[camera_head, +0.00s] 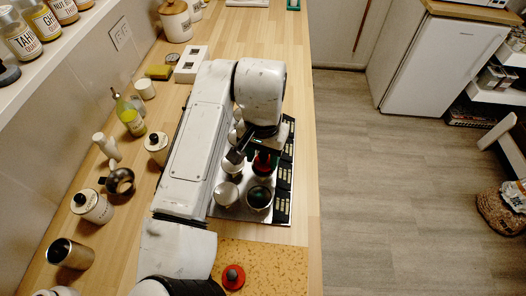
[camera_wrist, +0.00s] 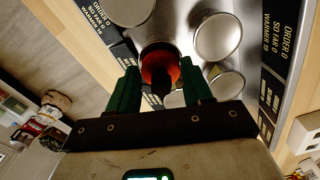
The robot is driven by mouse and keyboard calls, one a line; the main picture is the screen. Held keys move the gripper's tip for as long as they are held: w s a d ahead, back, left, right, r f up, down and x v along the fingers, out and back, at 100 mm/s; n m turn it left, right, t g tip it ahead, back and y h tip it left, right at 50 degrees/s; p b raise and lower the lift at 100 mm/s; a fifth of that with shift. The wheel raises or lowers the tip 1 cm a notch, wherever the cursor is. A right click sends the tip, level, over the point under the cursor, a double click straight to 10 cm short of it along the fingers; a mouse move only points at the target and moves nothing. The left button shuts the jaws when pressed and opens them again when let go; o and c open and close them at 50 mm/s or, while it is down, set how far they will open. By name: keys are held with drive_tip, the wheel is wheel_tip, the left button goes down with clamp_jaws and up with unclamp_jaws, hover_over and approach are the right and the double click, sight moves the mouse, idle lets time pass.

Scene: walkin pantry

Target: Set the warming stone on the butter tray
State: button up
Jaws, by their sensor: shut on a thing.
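The red piece also shows in the head view (camera_head: 266,161). It is among the cups; whether it touches the tray is unclear. A second red disc with a dark knob (camera_head: 233,277) lies on a yellow speckled mat (camera_head: 281,263).
Black label plates (camera_head: 283,177) line the tray's right edge. Jars, bottles and a steel cup (camera_head: 70,253) stand along the wall at left. My arm hides part of the counter and tray. The counter (camera_head: 255,35) beyond my arm is mostly clear.

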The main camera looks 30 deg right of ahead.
drive_tip(key=shift+f, duration=0.4)
idle(0.5)
drive_tip(key=o, duration=1.2)
drive_tip(key=shift+r, duration=0.1)
wheel_tip(320, 180, up, 11)
drive_tip(key=shift+f+b, duration=0.2)
drive_tip(key=shift+b, duration=0.55)
